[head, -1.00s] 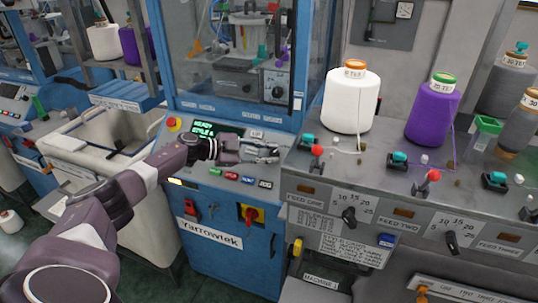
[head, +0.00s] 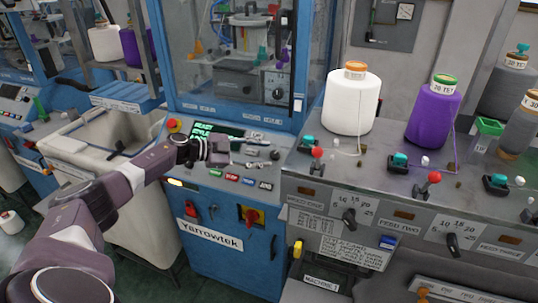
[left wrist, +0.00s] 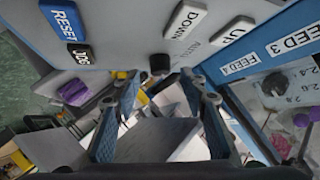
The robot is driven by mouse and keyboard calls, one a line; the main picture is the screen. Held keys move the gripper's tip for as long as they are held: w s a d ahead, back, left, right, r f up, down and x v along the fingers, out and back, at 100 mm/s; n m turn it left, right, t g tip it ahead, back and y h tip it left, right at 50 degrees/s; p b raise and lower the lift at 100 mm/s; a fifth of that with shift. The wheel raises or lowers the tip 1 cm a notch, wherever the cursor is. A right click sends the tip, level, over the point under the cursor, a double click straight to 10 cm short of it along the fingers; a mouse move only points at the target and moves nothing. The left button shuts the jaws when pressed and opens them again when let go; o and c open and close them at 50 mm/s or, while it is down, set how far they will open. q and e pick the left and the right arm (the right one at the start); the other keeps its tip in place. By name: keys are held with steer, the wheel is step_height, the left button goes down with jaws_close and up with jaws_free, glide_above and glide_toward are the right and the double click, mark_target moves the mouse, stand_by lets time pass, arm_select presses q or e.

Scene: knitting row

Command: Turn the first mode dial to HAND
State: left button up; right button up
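The blue knitting machine's sloping control panel (head: 205,170) carries a green-lit display (head: 216,133) and a row of coloured buttons. My left gripper (head: 256,152) is over the right part of this panel, its fingers spread and nothing held. In the left wrist view my left gripper (left wrist: 161,78) is open, with a small black knob (left wrist: 159,64) showing between its fingertips. I cannot tell whether the fingers touch it. Labels reading DOWN and UP lie beyond it. The mode dial's pointer and its HAND mark cannot be made out. My right gripper is out of view.
A grey feed console (head: 400,215) with levers and dials adjoins on the right, bearing a white yarn cone (head: 351,103) and a purple one (head: 433,115). A glass-fronted cabinet (head: 250,60) rises behind the panel. A cream bin (head: 110,140) stands left.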

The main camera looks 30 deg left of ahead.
arm_select(q)
steer(key=v, duration=0.9)
steer(key=shift+a+f, duration=0.1)
